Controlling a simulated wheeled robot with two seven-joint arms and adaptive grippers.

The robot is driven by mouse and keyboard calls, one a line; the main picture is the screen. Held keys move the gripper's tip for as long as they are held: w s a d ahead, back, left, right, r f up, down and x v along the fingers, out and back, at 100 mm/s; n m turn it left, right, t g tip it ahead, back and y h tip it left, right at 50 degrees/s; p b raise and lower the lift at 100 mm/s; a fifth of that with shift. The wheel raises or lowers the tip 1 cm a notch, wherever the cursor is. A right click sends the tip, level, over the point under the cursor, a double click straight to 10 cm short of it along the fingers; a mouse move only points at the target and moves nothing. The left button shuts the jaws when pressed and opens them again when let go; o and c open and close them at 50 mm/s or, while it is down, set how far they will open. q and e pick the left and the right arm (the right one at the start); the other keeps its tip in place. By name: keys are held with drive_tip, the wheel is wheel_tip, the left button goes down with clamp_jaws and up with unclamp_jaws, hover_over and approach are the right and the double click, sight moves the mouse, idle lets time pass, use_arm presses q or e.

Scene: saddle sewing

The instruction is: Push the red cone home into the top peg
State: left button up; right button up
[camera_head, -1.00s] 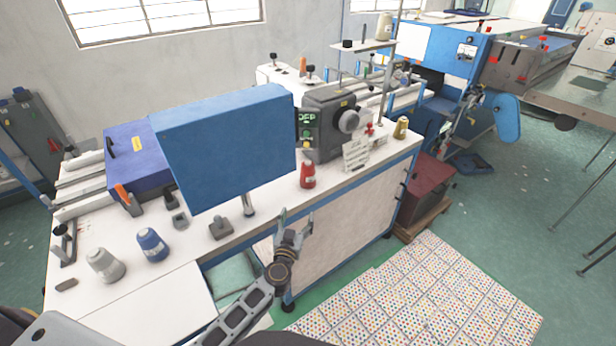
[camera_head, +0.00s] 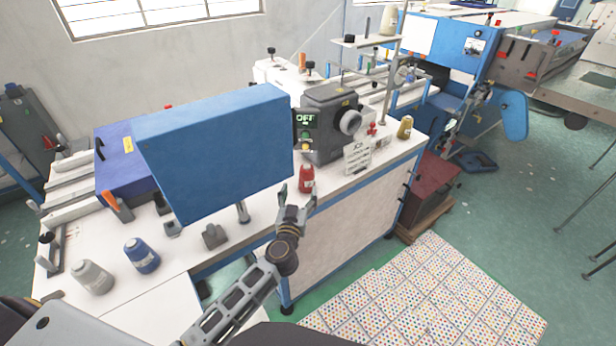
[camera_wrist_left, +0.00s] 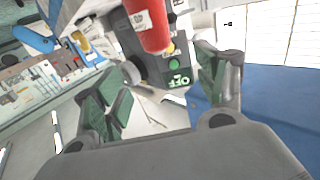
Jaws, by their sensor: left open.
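The red cone (camera_head: 306,179) stands upright on the white table edge, just right of the big blue cover. My left gripper (camera_head: 297,196) is open and empty, close in front of the cone and a little below it in the head view. In the left wrist view the red cone (camera_wrist_left: 148,22) shows at the top, beyond the gap between my open left fingers (camera_wrist_left: 158,92). A thread stand with a small top plate (camera_head: 366,42) rises behind; a dark knob stands at the plate's left end. I cannot clearly make out which peg is the top one. My right gripper is not visible.
A cream cone (camera_head: 389,20) is on the stand, a gold cone (camera_head: 405,127) at the table's right end. Blue (camera_head: 141,256) and grey (camera_head: 92,277) cones stand at the left. The blue cover (camera_head: 215,150) and control box (camera_head: 330,122) crowd the red cone.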

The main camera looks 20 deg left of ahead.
sight(305, 169)
use_arm(q)
drive_tip(key=shift+w+a+r+b, duration=0.1)
drive_tip(key=shift+w+a+b, duration=0.05)
drive_tip(key=shift+w, duration=1.2)
drive_tip(key=shift+w+a+b, duration=0.15)
drive_tip(key=shift+w, duration=1.25)
drive_tip(key=shift+w+a+r+b, duration=0.1)
drive_tip(key=shift+w+a+b, duration=0.05)
drive_tip(key=shift+w, duration=1.2)
drive_tip(key=shift+w, duration=0.15)
